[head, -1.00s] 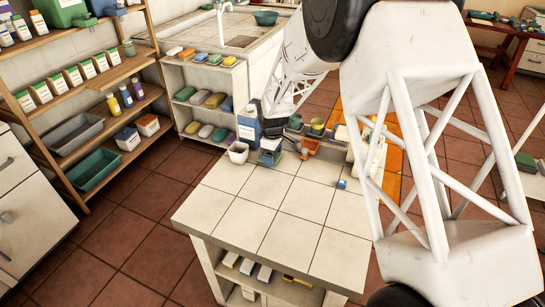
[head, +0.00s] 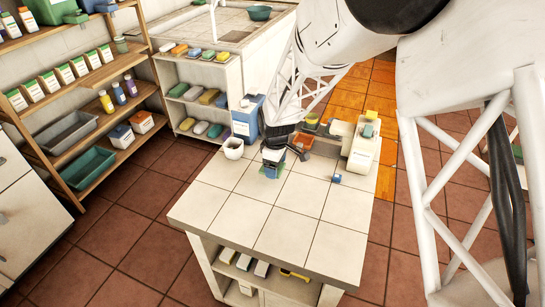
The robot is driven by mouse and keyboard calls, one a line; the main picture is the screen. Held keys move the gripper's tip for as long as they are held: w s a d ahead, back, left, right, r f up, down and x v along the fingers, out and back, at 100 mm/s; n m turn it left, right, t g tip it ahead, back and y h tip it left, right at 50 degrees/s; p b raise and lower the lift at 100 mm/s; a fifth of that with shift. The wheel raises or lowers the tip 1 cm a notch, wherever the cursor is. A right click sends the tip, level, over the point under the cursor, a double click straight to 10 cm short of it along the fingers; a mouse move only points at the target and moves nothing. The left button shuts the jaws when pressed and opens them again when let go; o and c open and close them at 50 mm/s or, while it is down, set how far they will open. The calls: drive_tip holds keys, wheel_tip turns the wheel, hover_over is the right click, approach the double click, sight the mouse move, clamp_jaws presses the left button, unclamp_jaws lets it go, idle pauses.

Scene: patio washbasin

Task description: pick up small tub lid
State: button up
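My gripper (head: 275,157) is a dark shape at the far end of the tiled table (head: 262,212), pointing down. It is right above or against a small blue-green tub (head: 270,172), and hides part of it. The gripper is too small and dark to show whether its fingers are apart or hold anything. I cannot make out a small tub lid for certain; one may be on or beside this tub, partly covered by the gripper. A small blue piece (head: 337,179) lies apart on the tabletop to the right.
A white pot (head: 233,148) stands left of the gripper and a tall blue container (head: 245,118) behind it. An orange tray (head: 301,142) and a cream container (head: 363,150) stand to the right. The near tabletop is clear. Shelves (head: 95,120) line the left wall.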

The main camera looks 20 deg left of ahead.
sight(279, 176)
drive_tip(key=shift+s+d+r, duration=0.15)
drive_tip(key=shift+s+d, duration=0.45)
drive_tip(key=shift+s, duration=0.25)
drive_tip(key=shift+s+d+r, duration=0.1)
drive_tip(key=shift+s+d, duration=0.5)
drive_tip(key=shift+s, duration=0.2)
drive_tip(key=shift+a, duration=0.1)
drive_tip(key=w+a+r, duration=0.4)
drive_tip(key=a, duration=0.6)
drive_tip(key=w+a+r, duration=0.4)
drive_tip(key=w+a, duration=0.1)
drive_tip(key=a, duration=0.5)
drive_tip(key=shift+w+f, duration=0.1)
drive_tip(key=shift+f, duration=0.1)
drive_tip(key=shift+f, duration=3)
drive_tip(key=shift+f, duration=0.25)
